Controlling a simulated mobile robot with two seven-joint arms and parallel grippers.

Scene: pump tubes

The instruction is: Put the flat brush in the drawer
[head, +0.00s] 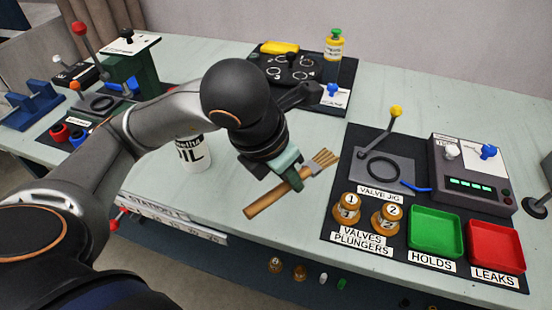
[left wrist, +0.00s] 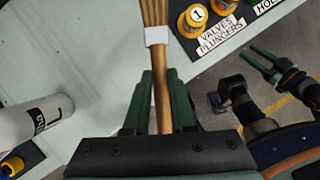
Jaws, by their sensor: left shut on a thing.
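The flat brush (head: 265,203) has a wooden handle, a pale metal band and tan bristles. My left gripper (head: 294,179) is shut on its handle, above the table, with the bristles pointing right and away. In the left wrist view the brush (left wrist: 161,100) runs between the green fingers of the left gripper (left wrist: 160,85), bristles at the top edge. My right gripper (left wrist: 270,63) shows at the right of that view, empty, its fingers apart. I cannot make out an open drawer; a white label strip (head: 157,209) reading "STATION" runs along the table's front edge.
A white bottle (head: 196,155) stands left of the brush, partly behind my arm. To the right, a black mat holds the valve jig (head: 380,167), two numbered valves, a green tray (head: 435,232) and a red tray (head: 495,247). Bare table (head: 285,235) lies around the brush.

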